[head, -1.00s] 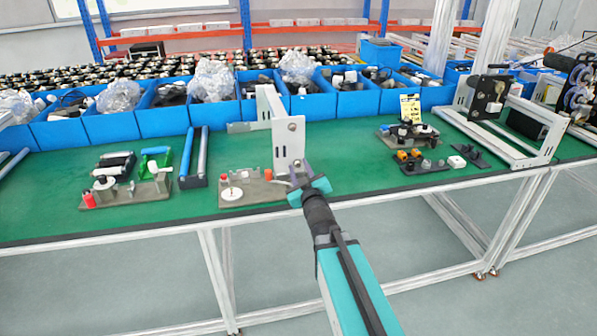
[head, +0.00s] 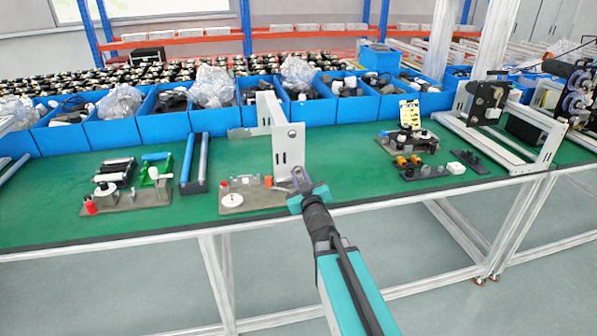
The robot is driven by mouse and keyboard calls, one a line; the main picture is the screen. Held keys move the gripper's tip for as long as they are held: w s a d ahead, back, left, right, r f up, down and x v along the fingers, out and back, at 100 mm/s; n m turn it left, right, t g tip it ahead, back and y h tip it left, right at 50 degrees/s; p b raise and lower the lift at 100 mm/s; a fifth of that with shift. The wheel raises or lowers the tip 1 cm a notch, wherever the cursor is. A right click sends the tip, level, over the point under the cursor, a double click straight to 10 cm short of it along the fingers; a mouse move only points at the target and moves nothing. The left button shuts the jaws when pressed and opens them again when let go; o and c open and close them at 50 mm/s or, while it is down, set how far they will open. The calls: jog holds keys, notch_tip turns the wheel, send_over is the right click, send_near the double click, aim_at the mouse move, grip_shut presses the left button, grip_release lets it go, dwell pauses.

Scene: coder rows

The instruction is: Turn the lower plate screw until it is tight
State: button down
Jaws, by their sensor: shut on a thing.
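The white upright plate (head: 286,152) stands on a small grey base at the front of the green bench.
The grey fixture base (head: 238,203) with a white disc and a red part lies left of the plate. A dark tray with blue bars (head: 194,165) stands farther left. Blue bins (head: 313,110) line the back. Bare green bench lies right of my gripper.

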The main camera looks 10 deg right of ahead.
jog(key=m+p, duration=0.4)
jog(key=shift+r+m, duration=0.15)
jog(key=shift+m, duration=0.15)
jog(key=shift+m+p, duration=1.05)
jog(key=shift+m, duration=0.85)
jog(key=c, duration=1.8)
grip_release()
jog(key=shift+f+b, duration=0.25)
jog(key=shift+b, duration=0.05)
